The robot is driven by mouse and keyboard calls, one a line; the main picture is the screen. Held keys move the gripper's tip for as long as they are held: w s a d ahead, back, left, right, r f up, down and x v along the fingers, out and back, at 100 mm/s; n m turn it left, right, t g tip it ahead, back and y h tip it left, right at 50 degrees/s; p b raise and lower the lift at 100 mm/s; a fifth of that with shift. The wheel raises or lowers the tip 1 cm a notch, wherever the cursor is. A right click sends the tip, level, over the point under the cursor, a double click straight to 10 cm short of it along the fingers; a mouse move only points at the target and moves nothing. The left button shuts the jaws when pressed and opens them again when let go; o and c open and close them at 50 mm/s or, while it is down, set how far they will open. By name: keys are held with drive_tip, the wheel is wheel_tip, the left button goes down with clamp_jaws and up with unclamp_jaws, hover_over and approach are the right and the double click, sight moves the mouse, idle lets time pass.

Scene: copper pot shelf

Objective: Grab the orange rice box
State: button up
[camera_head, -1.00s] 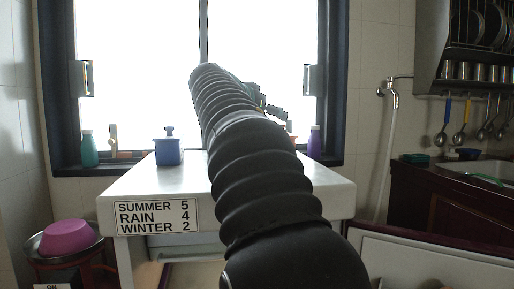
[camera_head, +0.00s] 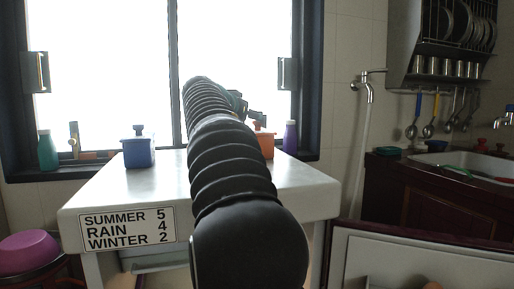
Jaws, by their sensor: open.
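The orange box (camera_head: 264,142) stands on the white table (camera_head: 310,190) by the window, just right of my arm. Its left part is hidden behind my dark ribbed arm, and a knob shows on its top. My gripper (camera_head: 251,110) shows small and partly hidden beyond the arm, above the orange box in the picture. It is open, and nothing shows between its fingers. I cannot tell how far it is from the box.
A blue box (camera_head: 138,149) with a knob stands left on the table. A purple bottle (camera_head: 290,137) is right of the orange box. A green bottle (camera_head: 47,151) stands by the sill. A sink counter (camera_head: 390,195) is at right, and a pink bowl (camera_head: 27,252) at lower left.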

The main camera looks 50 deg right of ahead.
drive_tip(key=p+x, duration=0.1)
drive_tip(key=x, duration=0.4)
drive_tip(key=shift+w, duration=0.1)
clamp_jaws()
